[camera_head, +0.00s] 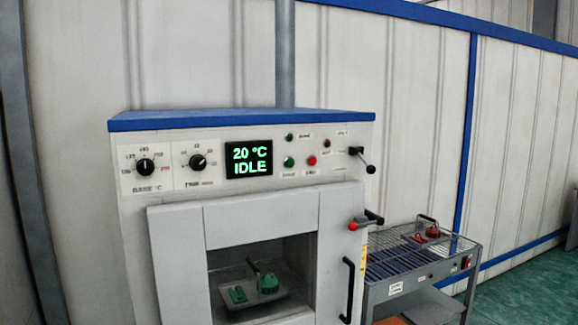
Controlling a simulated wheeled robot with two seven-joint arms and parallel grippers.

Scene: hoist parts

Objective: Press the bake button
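The oven (135,210) stands in front of me with a blue top. Its panel has an upper green round light or button (289,137) and a lower green round button (289,161). A red round button (311,160) sits just right of the lower green one. The small labels are too blurred to read surely, so I cannot tell for certain which one is the bake button. The display (249,160) reads 20 °C IDLE. The oven door (175,240) looks shut, and green parts (267,284) on a tray show through its window. Neither gripper is in view.
Two black dials (145,167) (197,161) are left of the display. A black lever (362,158) and a red-tipped latch (358,225) stick out at the right. The door has a black handle (347,290). A grey wire-top cart (425,262) with red parts stands right of the oven.

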